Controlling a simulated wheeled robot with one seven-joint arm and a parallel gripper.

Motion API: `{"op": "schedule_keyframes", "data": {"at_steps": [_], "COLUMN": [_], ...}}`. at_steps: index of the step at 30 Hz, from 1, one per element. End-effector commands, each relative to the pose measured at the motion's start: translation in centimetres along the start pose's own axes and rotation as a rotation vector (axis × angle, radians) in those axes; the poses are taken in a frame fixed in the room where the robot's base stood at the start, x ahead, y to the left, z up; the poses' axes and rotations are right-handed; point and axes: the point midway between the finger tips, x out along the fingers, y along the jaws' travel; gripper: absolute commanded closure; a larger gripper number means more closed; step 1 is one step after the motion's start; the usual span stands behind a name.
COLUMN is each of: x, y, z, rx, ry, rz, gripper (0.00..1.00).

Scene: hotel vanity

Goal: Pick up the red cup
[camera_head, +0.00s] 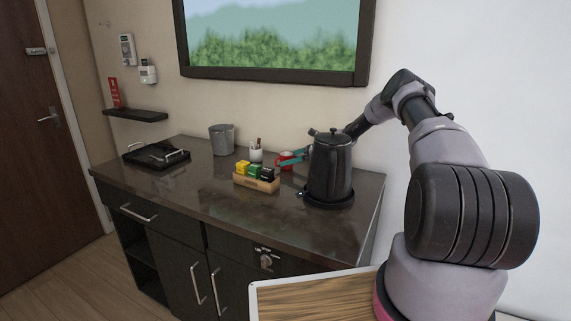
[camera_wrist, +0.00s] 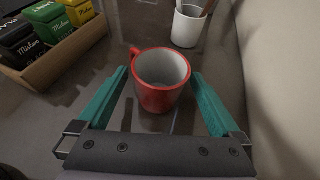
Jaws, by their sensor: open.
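The red cup (camera_wrist: 158,92) stands upright on the dark counter, with a pale inside and its handle toward the upper left in the wrist view. In the head view the red cup (camera_head: 284,156) shows small behind the tea box and is partly hidden by my gripper and the kettle. My gripper (camera_wrist: 161,84) is open, with one teal finger on each side of the cup. A gap shows between the cup and each finger. In the head view the teal fingers of my gripper (camera_head: 294,157) show left of the kettle.
A black kettle (camera_head: 331,168) stands right of the cup. A wooden box (camera_head: 262,186) of tea packets is in front. A white holder (camera_wrist: 187,27) with sticks is close beyond the cup. A metal bucket (camera_head: 222,141) and black tray (camera_head: 146,158) are farther left. The wall is behind.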

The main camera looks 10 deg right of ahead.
Motion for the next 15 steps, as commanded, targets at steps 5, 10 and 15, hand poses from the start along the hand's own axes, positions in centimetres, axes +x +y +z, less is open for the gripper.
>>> {"op": "schedule_keyframes", "data": {"at_steps": [5, 10, 15], "x": [-0.04, -0.05, -0.06], "y": [-0.05, -0.03, -0.04], "z": [-0.03, -0.04, -0.01], "rx": [0.0, 0.0, 0.0], "ry": [0.001, 0.001, 0.0], "rz": [-0.001, -0.001, -0.001], "gripper": [0.0, 0.65, 0.89]}}
